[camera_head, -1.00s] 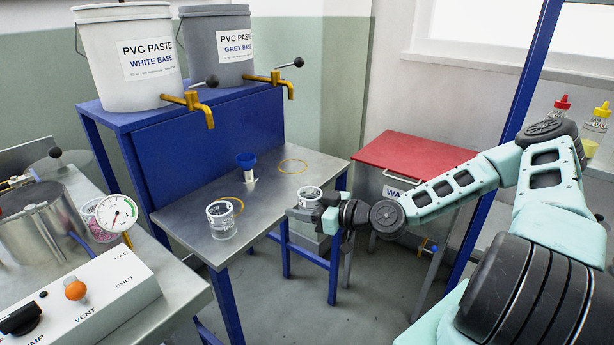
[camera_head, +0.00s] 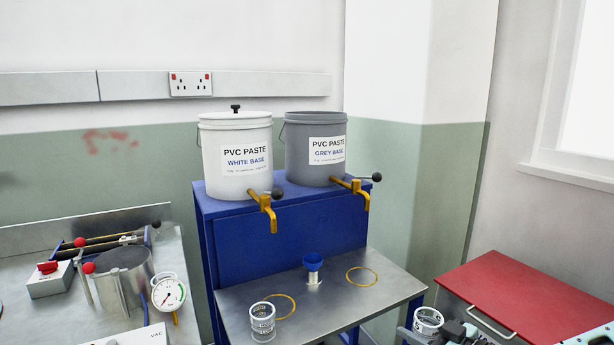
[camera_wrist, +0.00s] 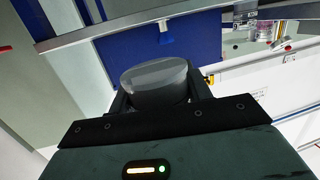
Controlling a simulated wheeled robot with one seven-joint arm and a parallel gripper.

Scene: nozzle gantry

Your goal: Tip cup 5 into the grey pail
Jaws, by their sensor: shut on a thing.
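The grey pail (camera_head: 315,155), labelled PVC PASTE GREY BASE, stands on the blue stand, right of the white pail. My gripper (camera_head: 440,331) is low at the right of the head view, partly cut off by the frame edge. It is shut on a clear cup (camera_head: 428,321), which also shows between the fingers (camera_wrist: 158,110) in the wrist view (camera_wrist: 155,78). The held cup looks roughly upright, right of the steel table and well below the pail. I cannot read its number or tell its contents. Another clear marked cup (camera_head: 262,323) stands on the steel table.
The white pail (camera_head: 236,160) stands beside the grey one. Brass taps (camera_head: 352,190) with black-knobbed levers stick out in front. A blue funnel-like piece (camera_head: 313,264) and yellow rings (camera_head: 362,276) are on the steel table (camera_head: 330,310). A red-topped cabinet (camera_head: 530,295) stands at right.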

